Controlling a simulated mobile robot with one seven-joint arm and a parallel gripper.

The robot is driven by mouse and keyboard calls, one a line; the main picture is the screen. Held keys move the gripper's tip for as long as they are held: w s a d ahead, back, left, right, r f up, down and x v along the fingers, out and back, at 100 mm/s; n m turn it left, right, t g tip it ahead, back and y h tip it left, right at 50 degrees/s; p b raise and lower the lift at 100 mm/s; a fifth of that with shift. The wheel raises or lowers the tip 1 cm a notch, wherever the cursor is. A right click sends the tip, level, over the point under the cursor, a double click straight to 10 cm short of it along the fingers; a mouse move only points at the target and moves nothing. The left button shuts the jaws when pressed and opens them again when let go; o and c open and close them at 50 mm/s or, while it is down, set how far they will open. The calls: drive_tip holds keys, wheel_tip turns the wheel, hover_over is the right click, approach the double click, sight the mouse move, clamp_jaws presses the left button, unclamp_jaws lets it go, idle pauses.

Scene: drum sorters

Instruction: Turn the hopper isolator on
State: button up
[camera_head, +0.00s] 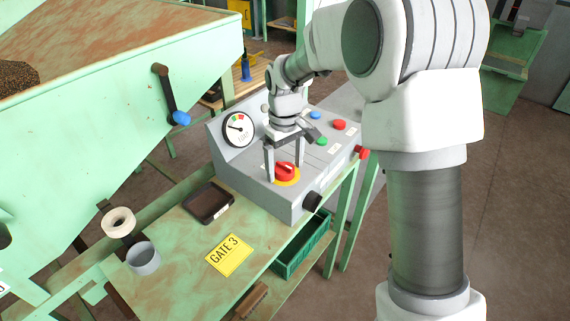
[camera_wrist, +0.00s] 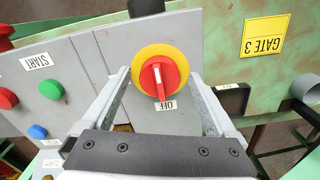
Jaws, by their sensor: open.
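The hopper isolator is a red rotary knob (camera_head: 285,170) on a yellow disc, on the sloped face of a grey control box (camera_head: 240,184). In the wrist view the red knob (camera_wrist: 160,78) has a white mark on its handle, and the handle points towards an OFF label (camera_wrist: 165,105). My gripper (camera_head: 284,180) is over the knob with its fingers apart, one on each side of it. In the wrist view the open fingers (camera_wrist: 160,75) flank the yellow disc. I cannot tell whether either finger touches the knob.
A gauge (camera_head: 238,128), red, green and blue buttons (camera_head: 321,141) and a black knob (camera_head: 312,201) share the box. A blue-ended lever (camera_head: 172,100) is left.

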drive_tip(key=c, duration=1.4)
drive_tip(key=shift+o, duration=0.2)
drive_tip(key=shift+m, duration=0.3)
drive_tip(key=m, duration=0.3)
drive_tip(key=shift+a+r+m, duration=0.1)
drive_tip(key=shift+m, duration=0.2)
drive_tip(key=m, duration=0.4)
drive_tip(key=shift+m+p, duration=0.3)
drive_tip(key=shift+p, duration=0.05)
drive_tip(key=m, duration=0.4)
drive_tip(key=shift+a+p, duration=0.1)
drive_tip(key=shift+p, duration=0.3)
drive_tip(key=shift+w+m+p, duration=0.1)
drive_tip(key=shift+m+p, duration=0.25)
drive_tip(key=shift+m, duration=1.75)
